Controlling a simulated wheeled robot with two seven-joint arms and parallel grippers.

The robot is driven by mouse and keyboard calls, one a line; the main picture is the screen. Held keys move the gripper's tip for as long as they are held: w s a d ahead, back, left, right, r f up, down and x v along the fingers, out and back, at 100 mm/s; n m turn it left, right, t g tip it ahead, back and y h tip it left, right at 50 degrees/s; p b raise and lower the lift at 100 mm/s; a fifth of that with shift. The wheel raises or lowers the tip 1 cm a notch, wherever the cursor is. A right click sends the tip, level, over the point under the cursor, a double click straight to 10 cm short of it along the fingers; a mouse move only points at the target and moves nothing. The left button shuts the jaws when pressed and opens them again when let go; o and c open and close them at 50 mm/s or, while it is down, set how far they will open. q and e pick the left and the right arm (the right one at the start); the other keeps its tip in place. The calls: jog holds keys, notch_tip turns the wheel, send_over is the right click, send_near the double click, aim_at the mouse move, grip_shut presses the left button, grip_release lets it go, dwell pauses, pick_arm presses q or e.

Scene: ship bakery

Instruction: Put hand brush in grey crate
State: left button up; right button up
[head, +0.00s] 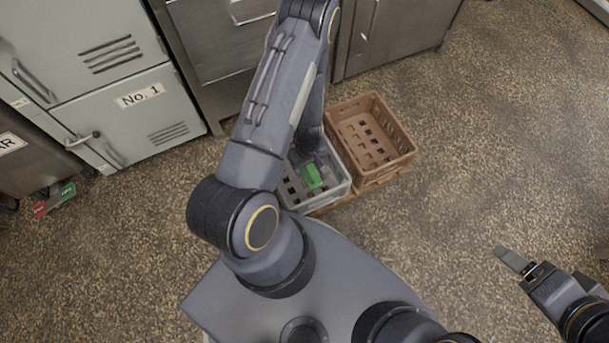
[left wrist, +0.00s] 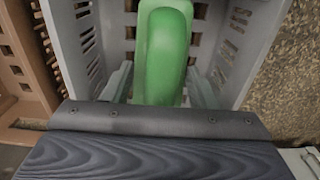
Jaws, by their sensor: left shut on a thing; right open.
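The grey crate (head: 338,193) stands on the floor in front of my base in the head view, partly hidden by my left arm. Its slotted wall also shows in the left wrist view (left wrist: 85,30). A green thing, which looks like the hand brush (head: 312,176), is inside the crate's outline. In the left wrist view the green brush (left wrist: 165,50) lies between the fingers of my left gripper (left wrist: 163,88), which is shut on it. I cannot tell whether the brush touches the crate floor. My right gripper (head: 518,265) is open and empty over the floor at the right.
A brown crate (head: 400,158) stands right beside the grey crate, to its right and behind. Green lockers (head: 150,100) and metal cabinets (head: 225,45) line the back. A red and green object (head: 54,200) lies on the floor at left. The floor at right is clear.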

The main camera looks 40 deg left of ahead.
aim_at(307, 175)
pick_arm(q)
notch_tip(307, 175, down, 8)
jog(key=b, duration=0.3)
jog(key=shift+f, duration=0.25)
jog(key=shift+r, duration=0.1)
jog(key=shift+f+b, duration=0.2)
jog(key=shift+b, duration=0.1)
jog(key=o, duration=0.9)
